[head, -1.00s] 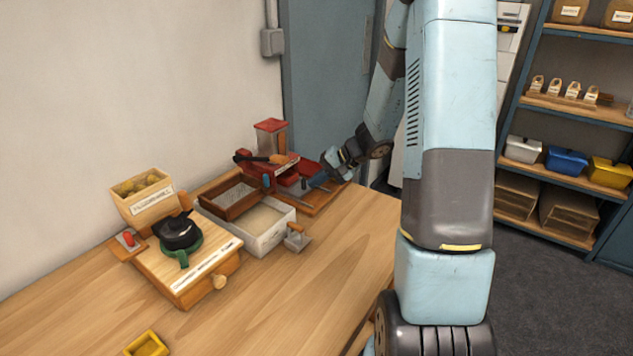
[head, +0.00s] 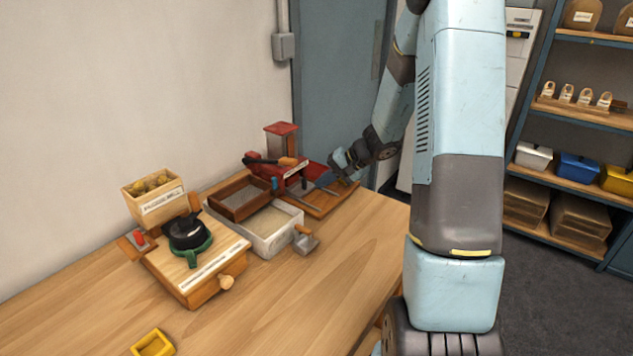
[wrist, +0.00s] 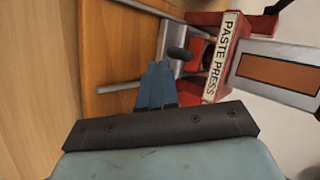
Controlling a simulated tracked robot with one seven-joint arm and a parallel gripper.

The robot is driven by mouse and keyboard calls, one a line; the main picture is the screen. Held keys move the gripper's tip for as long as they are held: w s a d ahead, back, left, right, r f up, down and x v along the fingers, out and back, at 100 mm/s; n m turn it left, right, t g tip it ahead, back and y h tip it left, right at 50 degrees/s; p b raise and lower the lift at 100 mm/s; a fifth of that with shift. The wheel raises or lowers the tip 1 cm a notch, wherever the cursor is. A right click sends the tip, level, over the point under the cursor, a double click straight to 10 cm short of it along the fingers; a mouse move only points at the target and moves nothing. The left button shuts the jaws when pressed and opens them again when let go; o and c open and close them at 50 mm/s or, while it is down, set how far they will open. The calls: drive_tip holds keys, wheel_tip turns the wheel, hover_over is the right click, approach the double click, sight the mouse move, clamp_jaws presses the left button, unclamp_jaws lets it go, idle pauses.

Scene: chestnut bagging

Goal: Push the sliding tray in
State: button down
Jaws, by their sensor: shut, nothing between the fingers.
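The red paste press (head: 285,160) stands on a wooden base at the back right of the workbench. In the wrist view its "PASTE PRESS" label (wrist: 225,55) is readable. My gripper (head: 324,181) is beside the press's front. In the wrist view my blue fingers (wrist: 158,72) are together and empty, pointing at the press front. A dark round knob (wrist: 178,53) is just beyond the fingertips; I cannot tell whether they touch it. Two grey rails (wrist: 118,87) run across the wooden base.
A dark wooden box (head: 236,198) and a pale box (head: 262,243) stand left of the press. A scoop (head: 305,240) lies at the pale box's right. A wooden device (head: 200,270) and yellow dish (head: 153,343) are further left. The front right bench is clear.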

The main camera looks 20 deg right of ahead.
drive_tip(key=v, duration=1.1)
drive_tip(key=shift+s+d+f, duration=0.2)
drive_tip(key=shift+d+f, duration=0.15)
